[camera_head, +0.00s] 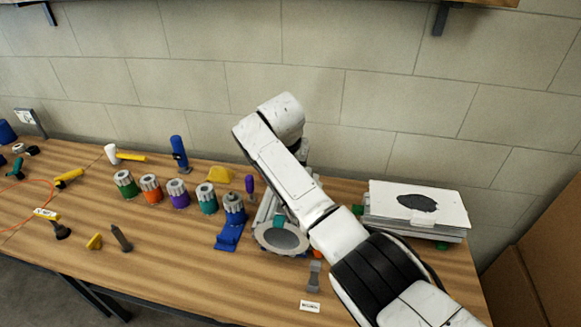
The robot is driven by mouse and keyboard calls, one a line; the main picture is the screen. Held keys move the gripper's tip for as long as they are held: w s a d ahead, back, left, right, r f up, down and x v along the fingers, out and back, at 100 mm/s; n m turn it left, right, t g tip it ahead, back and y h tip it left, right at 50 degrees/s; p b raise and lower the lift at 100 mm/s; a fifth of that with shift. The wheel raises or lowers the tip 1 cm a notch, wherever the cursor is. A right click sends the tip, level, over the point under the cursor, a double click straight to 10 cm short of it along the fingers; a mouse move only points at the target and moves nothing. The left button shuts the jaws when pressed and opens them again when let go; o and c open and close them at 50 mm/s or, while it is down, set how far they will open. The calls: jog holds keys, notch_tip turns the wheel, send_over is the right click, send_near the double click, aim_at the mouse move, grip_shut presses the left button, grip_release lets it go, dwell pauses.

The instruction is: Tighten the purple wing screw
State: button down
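No purple wing screw can be made out for certain. A narrow upright purple piece (250,184) stands just left of a pale metal fixture with a grey disc (283,238); it looks like a handle, but it is too small to tell. My white arm crosses in front of the fixture and hides its right side. The arm bends at the top and comes down behind itself. My gripper is hidden behind the arm, so I cannot see its fingers or anything in them.
Several grey cylinders with coloured bands stand in a row, one banded purple (178,193). A blue holder (231,225) sits left of the fixture. A white-topped box (417,203) lies at right. Loose tools are on the wooden table (185,275), whose front middle is mostly clear.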

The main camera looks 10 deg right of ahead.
jog(key=shift+w+r, duration=0.1)
dwell(0.3)
jog(key=c, duration=1.2)
grip_release()
jog(key=shift+o, duration=0.2)
jog(key=b+v, duration=0.1)
jog(key=v, duration=0.9)
jog(key=shift+r+b, duration=0.35)
jog(key=shift+b, duration=0.05)
jog(key=shift+s+a+f, duration=0.1)
jog(key=shift+s, duration=0.1)
